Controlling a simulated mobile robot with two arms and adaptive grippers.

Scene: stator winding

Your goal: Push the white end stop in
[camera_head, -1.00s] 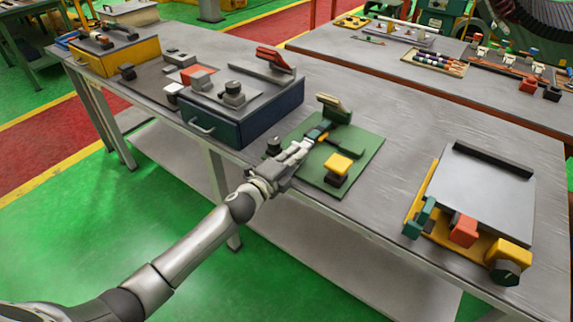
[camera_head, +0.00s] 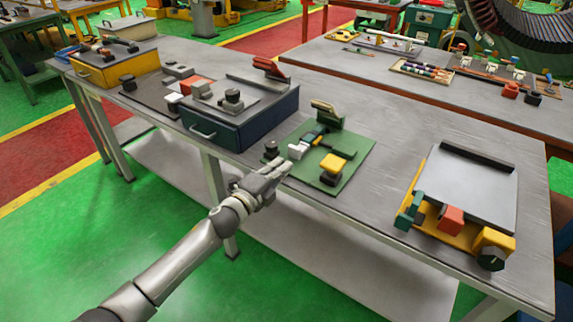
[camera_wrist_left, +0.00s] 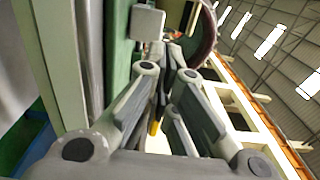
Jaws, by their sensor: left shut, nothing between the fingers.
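The white end stop (camera_head: 296,151) is a small white block at the near left part of the green board (camera_head: 352,172), by the green and orange parts of the fixture. It also shows in the left wrist view (camera_wrist_left: 147,22) as a pale block just above the fingertips. My left gripper (camera_head: 284,168) is shut and empty, at the board's near edge, just short of the white block. A small gap seems to lie between them. I cannot tell how far in the block sits. My right gripper is not in view.
On the board are a yellow-topped block (camera_head: 333,164), a dark knob (camera_head: 271,149) and an upright tan-and-green piece (camera_head: 326,112). A blue drawer box (camera_head: 240,125) stands to the left, and a grey plate fixture (camera_head: 462,190) to the right. Bare table lies between board and plate.

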